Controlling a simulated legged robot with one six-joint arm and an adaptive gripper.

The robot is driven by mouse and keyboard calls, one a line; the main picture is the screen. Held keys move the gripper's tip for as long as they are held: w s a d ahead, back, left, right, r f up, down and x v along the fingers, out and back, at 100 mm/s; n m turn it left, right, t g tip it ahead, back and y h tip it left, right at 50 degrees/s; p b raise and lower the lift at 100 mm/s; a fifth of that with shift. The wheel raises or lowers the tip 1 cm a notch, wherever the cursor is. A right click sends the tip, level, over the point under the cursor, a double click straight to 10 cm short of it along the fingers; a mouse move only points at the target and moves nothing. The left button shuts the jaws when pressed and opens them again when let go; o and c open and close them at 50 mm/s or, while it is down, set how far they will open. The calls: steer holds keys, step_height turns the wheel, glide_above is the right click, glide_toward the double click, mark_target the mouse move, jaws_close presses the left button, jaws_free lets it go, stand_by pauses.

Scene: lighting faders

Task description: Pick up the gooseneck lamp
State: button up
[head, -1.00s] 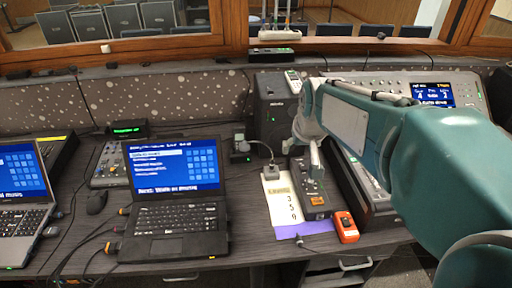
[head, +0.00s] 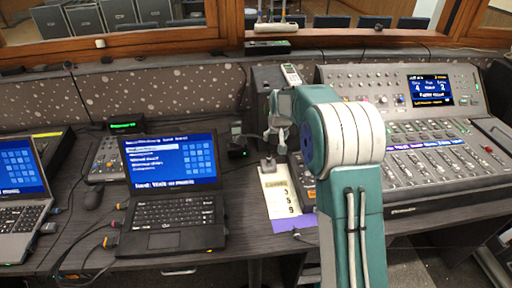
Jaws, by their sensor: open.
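My gripper (head: 276,142) is in the head view, right of the middle laptop, its pale fingers pointing down over the desk and apart. Nothing shows between them. I cannot make out the gooseneck lamp for certain. A small dark device (head: 237,147) stands just right of the laptop screen, left of my gripper. A small grey block (head: 268,162) sits at the top of a white number card (head: 282,192), just below my fingers. My arm hides part of the desk behind and below the gripper.
The middle laptop (head: 173,190) stands left of the card, with another laptop (head: 22,190) at far left. A large mixing console (head: 430,150) fills the right side. A black speaker (head: 266,85) stands behind my gripper. Cables lie around the laptops.

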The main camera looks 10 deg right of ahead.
steer(key=x, duration=0.2)
glide_above(269, 153)
steer(key=s, duration=0.2)
step_height(269, 153, down, 5)
steer(key=x, duration=0.4)
steer(key=shift+f, duration=0.1)
steer(key=shift+w+f, duration=0.15)
steer(key=shift+f, duration=0.3)
jaws_close()
